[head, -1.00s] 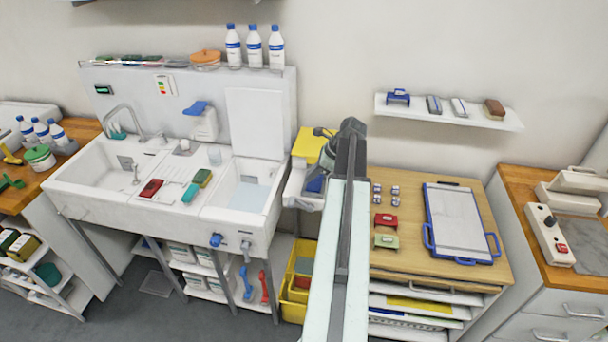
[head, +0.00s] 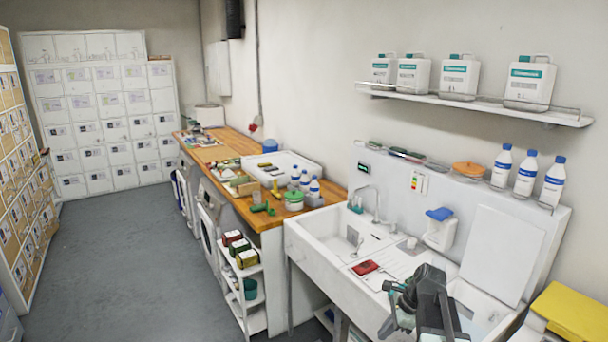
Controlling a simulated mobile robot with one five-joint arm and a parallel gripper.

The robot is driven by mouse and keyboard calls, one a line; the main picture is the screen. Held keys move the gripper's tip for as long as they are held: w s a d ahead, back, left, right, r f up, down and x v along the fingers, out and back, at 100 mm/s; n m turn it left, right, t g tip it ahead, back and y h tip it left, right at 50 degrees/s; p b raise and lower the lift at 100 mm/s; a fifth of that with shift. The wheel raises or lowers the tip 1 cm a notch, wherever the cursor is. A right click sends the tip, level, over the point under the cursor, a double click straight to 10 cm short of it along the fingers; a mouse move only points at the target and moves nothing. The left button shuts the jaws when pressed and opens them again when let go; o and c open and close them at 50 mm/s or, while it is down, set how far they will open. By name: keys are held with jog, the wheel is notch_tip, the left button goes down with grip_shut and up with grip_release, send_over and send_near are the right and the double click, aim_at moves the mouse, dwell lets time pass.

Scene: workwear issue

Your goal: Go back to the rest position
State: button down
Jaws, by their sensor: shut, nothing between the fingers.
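My gripper (head: 388,325) shows at the bottom right of the head view, at the end of my dark arm. It is shut and empty. It appears in front of the white sink unit (head: 325,268) and hides part of its drainer and right side. I cannot tell its exact height above the sink, nor whether it touches anything.
A red item (head: 366,268) lies on the drainer. A yellow item (head: 575,311) is at the bottom right. A wooden counter (head: 268,217) with bottles and a white trolley (head: 252,272) stand left of the sink. The grey floor (head: 125,270) further left is clear.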

jog(key=s+a+f+n+g+h+b, duration=0.1)
jog(key=s+a+f+n, duration=0.2)
jog(key=a, duration=0.4)
jog(key=s+a+f+n+g+h+b, duration=0.1)
jog(key=s+a+n, duration=0.1)
jog(key=a+n, duration=0.45)
jog(key=s+n, duration=0.1)
jog(key=n, duration=0.2)
jog(key=s+d+n+h, duration=0.1)
jog(key=n, duration=0.3)
jog(key=s+n+h, duration=0.1)
jog(key=n, duration=0.2)
jog(key=shift+s+d+f, duration=0.2)
jog(key=shift+s+d, duration=0.15)
jog(key=shift+d, duration=0.05)
